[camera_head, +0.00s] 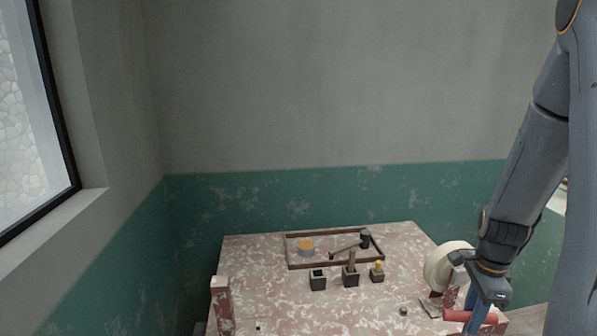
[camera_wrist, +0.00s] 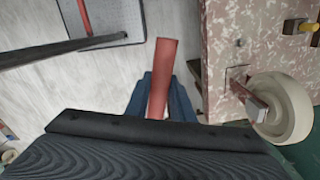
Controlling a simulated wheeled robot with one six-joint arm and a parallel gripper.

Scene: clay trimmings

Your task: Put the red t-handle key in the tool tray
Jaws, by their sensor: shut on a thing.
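The red t-handle key (camera_head: 455,315) is in my gripper (camera_head: 476,318), at the lower right in the head view, beside the table's right edge. In the wrist view its red bar (camera_wrist: 162,75) sticks out from between the blue fingers (camera_wrist: 160,105), which are shut on it. The rest of the key is hidden by the gripper. The tool tray appears to be the shallow dark-rimmed tray (camera_head: 287,252) at the back of the table.
In front of the tray stand three small dark blocks: one empty (camera_head: 318,281), one with a wooden handle (camera_head: 351,278), one with a yellow top (camera_head: 377,274). A white wheel (camera_head: 437,264) sits at the table's right edge. A post (camera_head: 221,300) rises at the left. The table's middle front is mostly clear.

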